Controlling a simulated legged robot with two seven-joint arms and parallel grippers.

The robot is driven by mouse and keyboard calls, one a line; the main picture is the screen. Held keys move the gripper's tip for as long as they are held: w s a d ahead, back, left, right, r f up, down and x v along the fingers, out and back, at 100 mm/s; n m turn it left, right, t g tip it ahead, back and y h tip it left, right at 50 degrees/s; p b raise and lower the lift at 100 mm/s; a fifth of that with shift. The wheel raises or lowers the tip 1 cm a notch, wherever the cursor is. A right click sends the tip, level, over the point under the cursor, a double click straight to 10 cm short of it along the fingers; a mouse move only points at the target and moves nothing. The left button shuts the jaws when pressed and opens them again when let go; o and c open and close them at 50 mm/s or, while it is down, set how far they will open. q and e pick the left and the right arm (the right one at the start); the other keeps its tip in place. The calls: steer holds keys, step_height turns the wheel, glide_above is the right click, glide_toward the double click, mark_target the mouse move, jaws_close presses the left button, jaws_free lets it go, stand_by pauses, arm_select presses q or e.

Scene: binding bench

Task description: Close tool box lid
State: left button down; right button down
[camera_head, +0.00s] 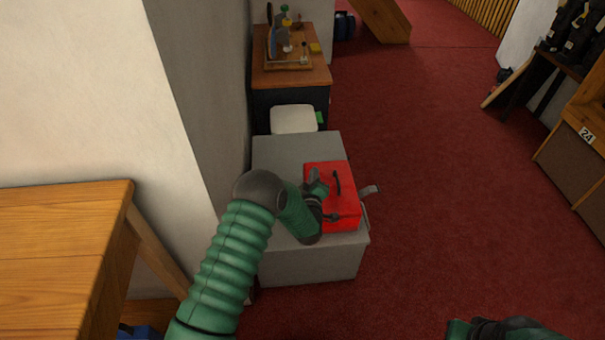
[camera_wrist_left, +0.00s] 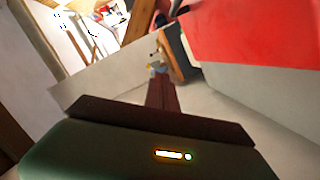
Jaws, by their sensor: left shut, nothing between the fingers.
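The red tool box (camera_head: 345,213) sits on a grey cabinet near the middle of the head view. A dark handle shows on its red top, and the lid looks down, though my arm covers its left part. I cannot tell whether it is fully shut. My left gripper (camera_head: 317,182) is at the box's left side, above or against it; contact is unclear. In the left wrist view its fingers (camera_wrist_left: 160,82) are together and empty, with the red box (camera_wrist_left: 260,32) at upper right. A dark green part of my right arm shows at the bottom right; its gripper is not visible.
The grey cabinet (camera_head: 310,265) stands beside a wall on the left. A white stool-like item (camera_head: 293,119) and a wooden desk (camera_head: 290,75) with tools stand behind it. A wooden table (camera_head: 60,240) is at left. Red carpet (camera_head: 440,180) is open to the right.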

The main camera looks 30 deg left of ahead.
mark_target(339, 186)
arm_select(q)
steer(key=w+d+f+m, duration=0.1)
steer(key=w+d+f+m+b, duration=0.1)
steer(key=d+m, duration=0.1)
steer(key=w+d+m+g+y, duration=0.1)
steer(key=d, duration=0.1)
steer(key=shift+d+f, duration=0.2)
steer(key=shift+f, duration=0.2)
steer(key=shift+w+d+f+b, duration=0.7)
steer(key=shift+d+f+b, duration=0.3)
steer(key=shift+b, duration=0.05)
steer(key=shift+d+f, duration=0.1)
steer(key=shift+f, duration=0.05)
